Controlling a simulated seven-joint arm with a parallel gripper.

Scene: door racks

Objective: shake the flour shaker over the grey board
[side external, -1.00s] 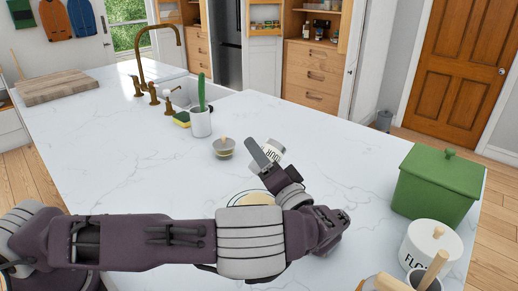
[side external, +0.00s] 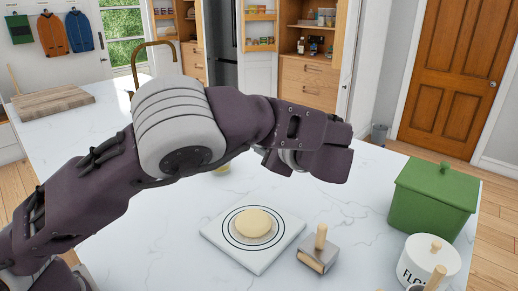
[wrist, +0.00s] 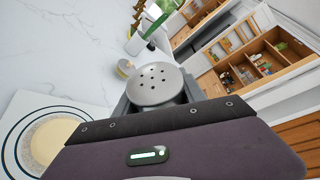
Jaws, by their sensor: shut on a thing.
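The flour shaker (wrist: 155,86) shows in the wrist view as a round metal lid with several dark holes, facing the camera. My gripper (wrist: 157,100) is shut on it, a jaw at either side. In the side view my wrist and gripper (side external: 277,160) are raised behind and right of the board, and my arm hides the shaker. The pale grey board (side external: 222,240) with dark rings lies flat on the counter. A round pale dough (side external: 254,222) sits in the rings. In the wrist view the board (wrist: 22,108) and dough (wrist: 55,143) are at lower left.
The green box (side external: 435,200) and white flour canister (side external: 428,262) stand at the right.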

